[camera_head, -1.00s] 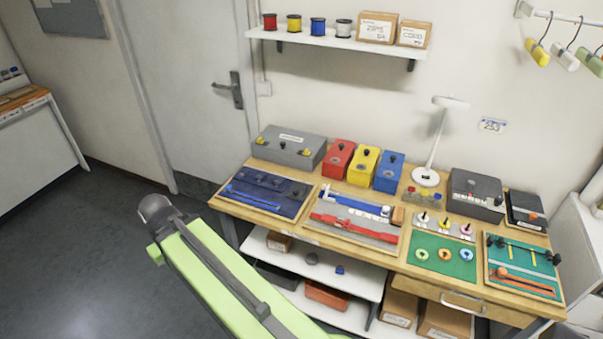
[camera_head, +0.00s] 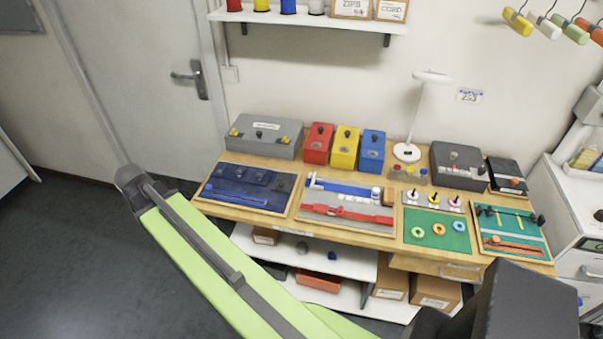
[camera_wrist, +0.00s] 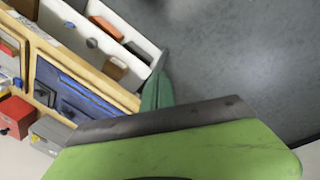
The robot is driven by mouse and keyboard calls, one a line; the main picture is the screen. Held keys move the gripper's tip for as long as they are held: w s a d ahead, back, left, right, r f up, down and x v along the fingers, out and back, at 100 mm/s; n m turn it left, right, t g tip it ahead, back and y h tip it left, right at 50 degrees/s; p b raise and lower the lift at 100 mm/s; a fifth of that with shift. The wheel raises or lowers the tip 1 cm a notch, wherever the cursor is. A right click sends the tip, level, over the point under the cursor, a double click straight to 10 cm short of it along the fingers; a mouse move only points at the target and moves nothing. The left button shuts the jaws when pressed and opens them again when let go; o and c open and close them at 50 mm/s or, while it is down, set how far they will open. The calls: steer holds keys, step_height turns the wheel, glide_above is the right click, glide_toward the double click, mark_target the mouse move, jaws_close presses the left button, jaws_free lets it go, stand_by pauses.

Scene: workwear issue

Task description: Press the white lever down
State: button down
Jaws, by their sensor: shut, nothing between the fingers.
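I cannot make out a clear white lever. Small white parts (camera_head: 376,194) also show on the middle board of the bench. My gripper shows in the wrist view as narrow dark-green fingers (camera_wrist: 157,88), shut and empty. It points over the floor beside the bench, away from the bench boards and touching nothing.
The wooden bench (camera_head: 355,237) holds boards, a grey box (camera_head: 265,145), red, yellow and blue boxes, and a white lamp (camera_head: 407,152). A lower shelf (camera_head: 345,267) stands under it. A grey door (camera_head: 160,70) is at left; the floor (camera_head: 60,260) there is clear.

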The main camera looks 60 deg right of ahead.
steer(key=s+d+r+m+g+h, duration=0.1)
steer(key=s+d+m, duration=0.2)
steer(key=d, duration=0.9)
steer(key=s+d+r+m+g+h, duration=0.1)
steer(key=s+d+m, duration=0.3)
steer(key=d, duration=0.9)
steer(key=s+d+r+m+g+h, duration=0.1)
steer(key=s+d+r+m+h, duration=0.1)
steer(key=d, duration=1.1)
steer(key=s+m, duration=0.1)
steer(key=m, duration=0.1)
steer(key=shift+s+d+m+g, duration=0.25)
steer(key=shift+s+m+g, duration=0.15)
steer(key=b+x, duration=0.8)
steer(key=x, duration=0.1)
steer(key=shift+f, duration=0.45)
steer(key=s, duration=0.1)
steer(key=s+d, duration=0.1)
steer(key=s, duration=0.1)
steer(key=shift+s+d, duration=0.1)
steer(key=shift+s, duration=0.1)
steer(key=shift+s+d, duration=0.2)
steer(key=shift+s, duration=0.2)
